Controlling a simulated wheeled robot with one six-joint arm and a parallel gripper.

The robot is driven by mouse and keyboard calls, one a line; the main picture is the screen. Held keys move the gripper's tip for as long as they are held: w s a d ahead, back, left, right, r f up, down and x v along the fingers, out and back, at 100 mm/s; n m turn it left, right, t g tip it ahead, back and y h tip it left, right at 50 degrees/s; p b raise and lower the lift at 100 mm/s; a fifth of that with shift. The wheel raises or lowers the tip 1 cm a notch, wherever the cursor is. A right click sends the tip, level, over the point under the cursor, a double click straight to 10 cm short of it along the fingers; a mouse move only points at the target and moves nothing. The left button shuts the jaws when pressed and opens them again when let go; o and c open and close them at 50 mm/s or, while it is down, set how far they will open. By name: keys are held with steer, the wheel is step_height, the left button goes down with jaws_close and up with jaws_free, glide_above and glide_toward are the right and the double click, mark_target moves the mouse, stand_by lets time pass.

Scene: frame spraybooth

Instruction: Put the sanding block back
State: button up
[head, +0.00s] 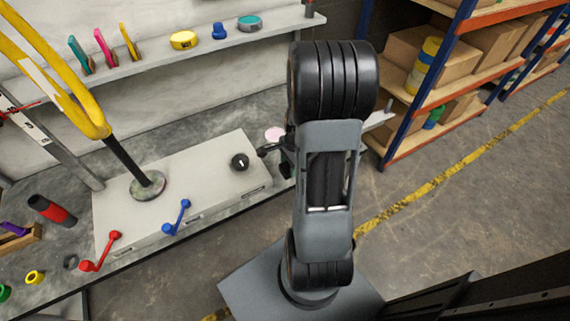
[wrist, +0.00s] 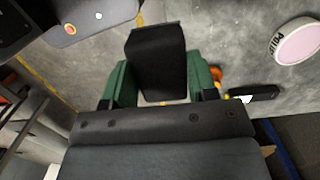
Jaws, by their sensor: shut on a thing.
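In the wrist view my gripper (wrist: 160,88) has two green fingers shut on a black block (wrist: 157,60), which looks like the sanding block. The block sticks out beyond the fingertips and is clear of other surfaces as far as I can see. In the head view my arm hides most of the gripper and the block. Only dark parts show beside the arm, near the right end of the pale box on the bench.
A pink disc marked with letters (wrist: 298,42) lies right of the block; it also shows in the head view (head: 275,134). The pale box (head: 195,190) carries a black knob (head: 240,162) and red and blue levers. A wall shelf (head: 205,50) holds several coloured items.

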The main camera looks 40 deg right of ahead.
steer(key=w+d+f, duration=0.1)
steer(key=w+f, duration=0.1)
steer(key=w+d+f+b, duration=0.1)
steer(key=w+f, duration=0.2)
steer(key=w+d+f, duration=0.1)
steer(key=w+f, duration=0.1)
steer(key=w, duration=0.1)
steer(key=shift+d+f, duration=0.3)
steer(key=shift+d, duration=0.1)
steer(key=shift+w+f+b, duration=0.15)
steer(key=shift+f+b, duration=0.2)
steer(key=shift+f, duration=1.3)
steer(key=shift+f+b, duration=0.15)
steer(key=shift+b, duration=0.2)
